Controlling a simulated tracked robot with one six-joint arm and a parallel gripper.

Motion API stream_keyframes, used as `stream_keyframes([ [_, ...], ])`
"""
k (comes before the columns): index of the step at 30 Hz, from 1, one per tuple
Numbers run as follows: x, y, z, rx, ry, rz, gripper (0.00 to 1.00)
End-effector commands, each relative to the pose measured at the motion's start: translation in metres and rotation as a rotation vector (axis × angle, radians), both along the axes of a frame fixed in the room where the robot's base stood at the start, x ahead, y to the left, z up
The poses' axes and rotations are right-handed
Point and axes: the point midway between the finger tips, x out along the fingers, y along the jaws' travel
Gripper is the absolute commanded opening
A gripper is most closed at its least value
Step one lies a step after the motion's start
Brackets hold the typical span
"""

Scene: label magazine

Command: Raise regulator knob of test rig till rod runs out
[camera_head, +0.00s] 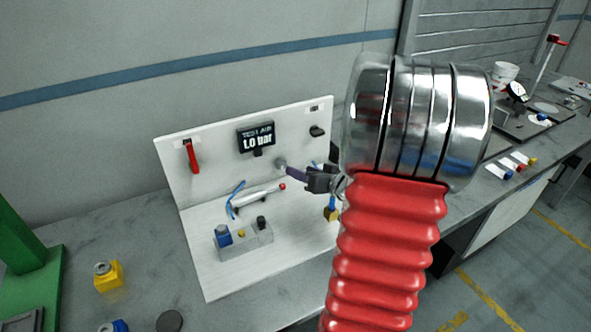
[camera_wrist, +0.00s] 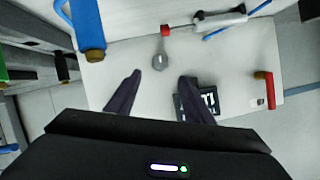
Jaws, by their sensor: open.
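The white test rig (camera_head: 205,180) stands on the bench; its display (camera_head: 256,138) reads 1.0 bar. The grey regulator knob (camera_head: 281,163) is on the upright panel below and right of the display. My gripper (camera_head: 287,170) is open at the knob, partly covering it. In the wrist view the knob (camera_wrist: 159,61) lies between and just beyond the open fingertips of my gripper (camera_wrist: 160,76); no contact shows. The cylinder (camera_head: 257,196) lies below, with a red tip (camera_head: 282,186) on its rod. In the wrist view the red tip (camera_wrist: 165,30) stands out from the cylinder (camera_wrist: 218,20).
A red lever (camera_head: 192,157) and a black knob (camera_head: 317,131) sit on the panel. A block with a blue button (camera_head: 223,235) stands on the rig's base. A blue and brass part (camera_wrist: 90,30) is near my gripper. A yellow block (camera_head: 108,275) stands left on the bench.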

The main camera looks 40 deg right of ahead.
Motion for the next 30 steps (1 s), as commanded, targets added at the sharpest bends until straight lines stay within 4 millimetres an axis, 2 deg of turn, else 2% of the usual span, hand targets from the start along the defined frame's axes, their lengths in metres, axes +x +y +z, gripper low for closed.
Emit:
stream_keyframes([
  [3,-0.016,0.001,0.007,-0.002,-0.002,-0.002,0.47],
  [9,-0.028,0.004,0.011,0.000,-0.001,-0.002,0.47],
  [30,-0.029,0.005,0.011,0.000,0.000,0.000,0.47],
])
